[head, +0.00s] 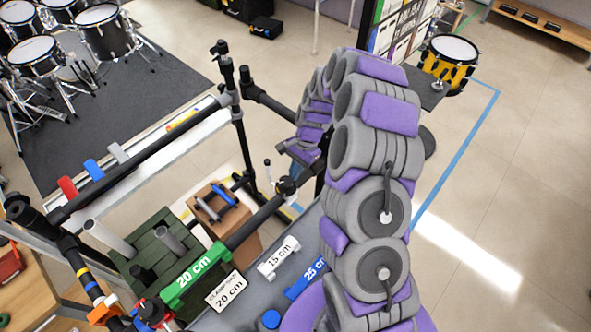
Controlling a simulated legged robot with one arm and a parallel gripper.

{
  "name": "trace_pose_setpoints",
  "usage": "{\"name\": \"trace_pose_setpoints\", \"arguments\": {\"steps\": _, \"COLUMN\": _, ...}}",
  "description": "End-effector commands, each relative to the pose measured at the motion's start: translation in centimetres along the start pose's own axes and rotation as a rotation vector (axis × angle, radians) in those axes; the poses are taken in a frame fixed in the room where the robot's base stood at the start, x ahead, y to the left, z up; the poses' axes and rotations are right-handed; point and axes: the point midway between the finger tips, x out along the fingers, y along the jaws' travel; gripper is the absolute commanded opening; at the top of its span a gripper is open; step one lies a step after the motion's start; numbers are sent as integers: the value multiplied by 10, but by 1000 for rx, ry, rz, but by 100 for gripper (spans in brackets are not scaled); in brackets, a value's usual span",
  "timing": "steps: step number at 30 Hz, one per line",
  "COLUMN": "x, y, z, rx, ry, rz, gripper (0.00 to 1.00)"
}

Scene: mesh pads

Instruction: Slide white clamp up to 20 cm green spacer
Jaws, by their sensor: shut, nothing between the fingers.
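The green spacer (193,281), marked "20 cm", lies along the near end of a black tube (255,222) at lower centre. A dark clamp with a pale part and a lever (285,186) sits farther up the same tube, apart from the spacer; it looks like the white clamp, but its colour is hard to tell. My grey and purple arm curves over from the right. My gripper (301,153) is at its far end, small in the view, just above and beyond that clamp. It is shut and empty. I cannot tell whether it touches the clamp.
A white 15 cm piece (279,257), a blue 25 cm piece (306,279) and a "20 cm" card (226,292) lie on the grey surface. A green crate (150,255) and cardboard box (232,219) stand left. An orange and white clamp (104,309) is at the near-left rack corner.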

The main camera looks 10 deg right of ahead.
Motion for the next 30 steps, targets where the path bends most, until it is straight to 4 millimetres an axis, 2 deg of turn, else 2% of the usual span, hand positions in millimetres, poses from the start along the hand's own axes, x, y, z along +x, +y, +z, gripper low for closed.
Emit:
{"name": "trace_pose_setpoints", "arguments": {"steps": 5, "x": 3, "y": 1, "z": 12, "rx": -2, "ry": -3, "rz": 4, "gripper": 0}}
{"name": "trace_pose_setpoints", "arguments": {"steps": 8, "x": 8, "y": 1, "z": 28, "rx": -2, "ry": -2, "rz": 4, "gripper": 0}}
{"name": "trace_pose_setpoints", "arguments": {"steps": 21, "x": 52, "y": 2, "z": 137, "rx": -4, "ry": -3, "rz": 10, "gripper": 0}}
{"name": "trace_pose_setpoints", "arguments": {"steps": 25, "x": 62, "y": 1, "z": 160, "rx": -3, "ry": -3, "rz": 7, "gripper": 0}}
{"name": "trace_pose_setpoints", "arguments": {"steps": 30, "x": 72, "y": 0, "z": 179, "rx": -1, "ry": -1, "rz": 4, "gripper": 0}}
